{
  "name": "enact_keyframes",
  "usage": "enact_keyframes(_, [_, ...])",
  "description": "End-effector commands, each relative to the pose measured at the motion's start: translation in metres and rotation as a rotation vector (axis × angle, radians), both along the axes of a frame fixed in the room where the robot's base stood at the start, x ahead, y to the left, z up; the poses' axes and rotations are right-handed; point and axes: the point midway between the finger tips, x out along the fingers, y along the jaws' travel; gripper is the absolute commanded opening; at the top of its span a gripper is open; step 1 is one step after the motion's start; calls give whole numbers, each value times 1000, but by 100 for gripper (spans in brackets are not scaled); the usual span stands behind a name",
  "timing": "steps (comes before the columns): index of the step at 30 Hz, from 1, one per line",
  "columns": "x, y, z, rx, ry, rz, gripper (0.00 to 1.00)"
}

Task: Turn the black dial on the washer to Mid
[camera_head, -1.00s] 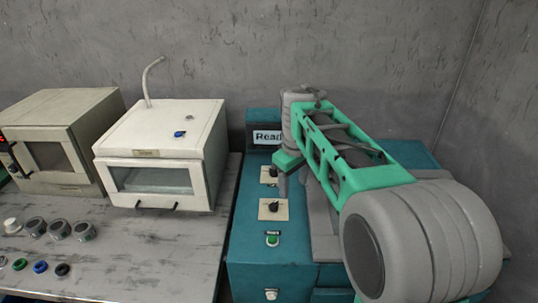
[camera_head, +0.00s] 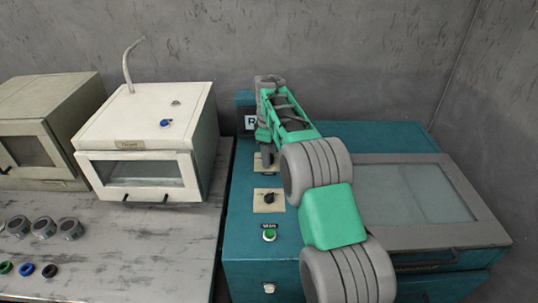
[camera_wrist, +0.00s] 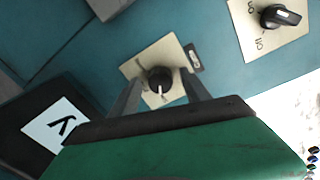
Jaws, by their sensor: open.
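The teal washer (camera_head: 245,220) has two black dials on cream plates on its top panel. In the wrist view this rear dial (camera_wrist: 160,80) sits between the two fingers of my gripper (camera_wrist: 160,90), which are open with a gap on each side. Its white pointer mark faces the gripper body. The front dial (camera_head: 269,198) stands clear; in the wrist view it (camera_wrist: 280,17) is at the upper right.
A green button (camera_head: 269,235) and a pale knob (camera_head: 269,288) lie nearer the washer's front. The washer's glass lid (camera_head: 410,195) is to the right. A white oven (camera_head: 145,150) stands left on a grey table (camera_head: 120,240) with several loose knobs. A display sign (camera_wrist: 55,125) is beside my gripper.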

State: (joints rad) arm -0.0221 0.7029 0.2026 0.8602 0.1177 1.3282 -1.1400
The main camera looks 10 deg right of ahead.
Motion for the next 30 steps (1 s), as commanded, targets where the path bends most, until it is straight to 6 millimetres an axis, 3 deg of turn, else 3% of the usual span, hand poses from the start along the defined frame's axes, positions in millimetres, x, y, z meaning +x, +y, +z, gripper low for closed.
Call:
enact_keyframes(6, [0,1,-1,0,0,1,55])
enact_keyframes(26, [0,1,-1,0,0,1,1])
enact_keyframes(30, [0,1,-1,-1,-1,1,0])
